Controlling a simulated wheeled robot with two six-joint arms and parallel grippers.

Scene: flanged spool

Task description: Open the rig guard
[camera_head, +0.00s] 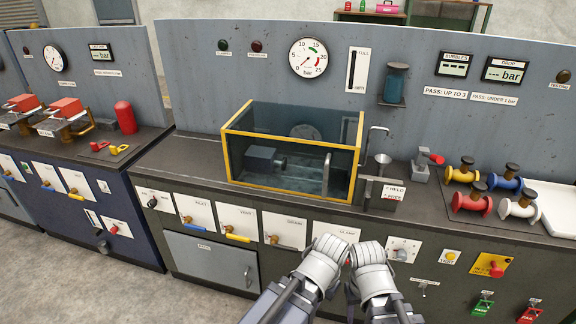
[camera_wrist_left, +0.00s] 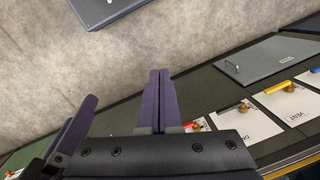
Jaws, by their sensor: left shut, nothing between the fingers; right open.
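The rig guard (camera_head: 231,155) is a clear, dark-tinted box with yellow edges on the grey bench in the head view. It stands down over a grey fixture (camera_head: 262,160), which shows through its panes. A grey upright bar (camera_head: 327,172) shows at its right part; I cannot tell whether it is on the pane or inside. My left gripper (camera_head: 326,246) is below and in front of the guard, apart from it. Its fingers are together and empty in the left wrist view (camera_wrist_left: 161,95). My right gripper (camera_head: 368,250) is close beside it, open, its fingertips hard to make out.
White valve plates (camera_head: 238,220) with coloured levers line the bench front. Right of the guard stand a steel post with a cup (camera_head: 382,160), a red-handled clamp (camera_head: 431,157) and several coloured spools (camera_head: 472,203). The gauge panel (camera_head: 260,60) rises behind.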

